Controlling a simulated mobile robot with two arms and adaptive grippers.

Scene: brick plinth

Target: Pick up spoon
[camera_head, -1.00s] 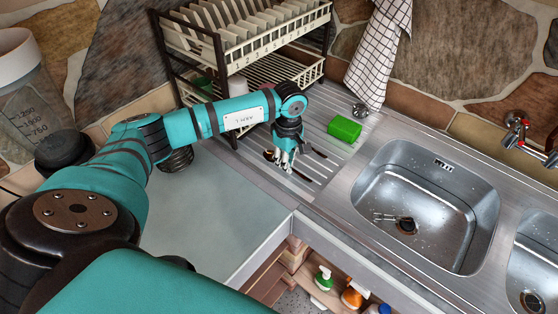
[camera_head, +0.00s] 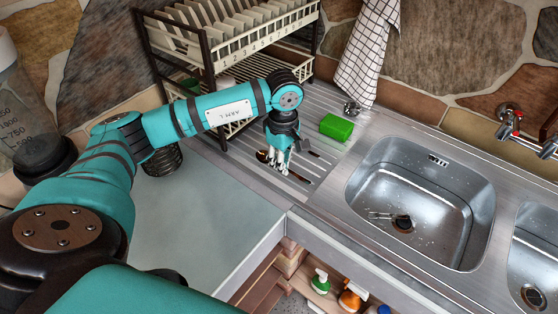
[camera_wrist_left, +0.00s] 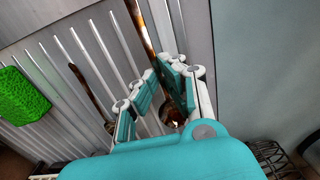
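A brown spoon lies on the ribbed metal drainboard. In the head view its dark bowl (camera_head: 262,156) shows just left of my left gripper (camera_head: 277,167), which points down over it. In the left wrist view the spoon's handle (camera_wrist_left: 143,28) runs up from between the fingers of my left gripper (camera_wrist_left: 163,82), and the bowl lies low between them, partly hidden. The fingers stand apart, one on each side of the spoon. I cannot tell whether they touch it. My right gripper is not in view.
A second dark utensil (camera_wrist_left: 88,88) lies beside the spoon. A green sponge (camera_head: 337,127) is close by on the drainboard. A dish rack (camera_head: 228,47) stands behind my left arm. The sink (camera_head: 420,205) is to the right, and a bare grey counter (camera_head: 205,215) is at front left.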

